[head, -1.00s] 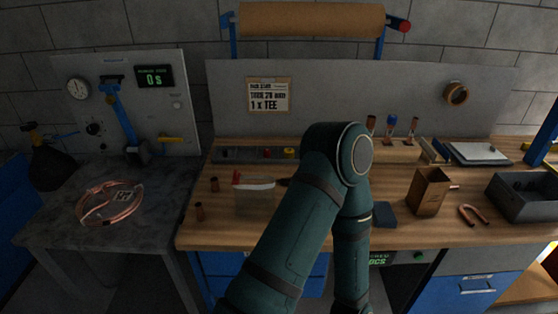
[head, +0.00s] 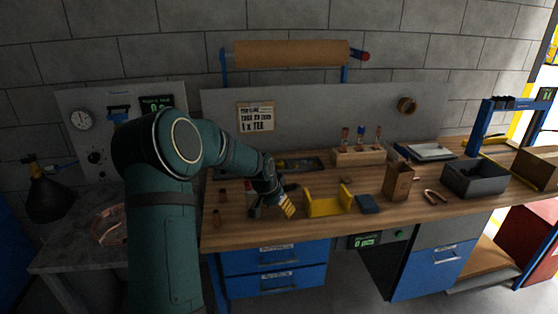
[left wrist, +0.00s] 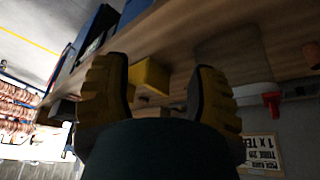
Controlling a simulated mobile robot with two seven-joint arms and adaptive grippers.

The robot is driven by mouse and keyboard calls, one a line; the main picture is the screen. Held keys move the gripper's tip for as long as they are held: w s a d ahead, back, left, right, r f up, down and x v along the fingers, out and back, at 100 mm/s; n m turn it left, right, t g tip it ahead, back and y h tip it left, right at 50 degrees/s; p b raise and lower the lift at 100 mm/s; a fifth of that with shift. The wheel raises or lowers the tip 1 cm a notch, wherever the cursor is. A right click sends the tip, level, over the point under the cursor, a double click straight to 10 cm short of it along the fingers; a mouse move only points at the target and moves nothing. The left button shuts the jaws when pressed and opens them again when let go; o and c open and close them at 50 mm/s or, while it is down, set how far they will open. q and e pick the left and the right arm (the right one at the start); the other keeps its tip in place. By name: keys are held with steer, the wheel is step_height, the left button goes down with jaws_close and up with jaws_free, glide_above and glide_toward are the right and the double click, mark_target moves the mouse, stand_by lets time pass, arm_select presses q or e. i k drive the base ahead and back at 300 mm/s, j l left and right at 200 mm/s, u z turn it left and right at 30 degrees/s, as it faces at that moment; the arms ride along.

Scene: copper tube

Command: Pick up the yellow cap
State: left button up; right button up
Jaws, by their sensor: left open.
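My left gripper (head: 272,206) is open and empty above the front left of the wooden bench. Its ribbed yellow finger pads fill the middle of the left wrist view (left wrist: 158,96). A yellow U-shaped holder (head: 328,207) stands on the bench just right of the gripper. A yellow block shape (left wrist: 150,76), probably this holder, shows beyond the fingers in the left wrist view. A shallow dark tray (head: 310,163) lies at the back of the bench behind the gripper. I cannot make out a yellow cap clearly; the arm hides part of the tray. My right gripper is not in view.
Right of the holder are a dark blue pad (head: 368,204), a copper-brown box (head: 399,181), a copper U-bend (head: 434,197) and a grey bin (head: 474,180). A wooden rack (head: 358,156) stands behind.

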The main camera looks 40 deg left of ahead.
mark_target(279, 165)
steer(key=i+j, duration=0.35)
steer(key=j, duration=0.15)
steer(key=i+j, duration=0.7)
steer(key=j, duration=0.25)
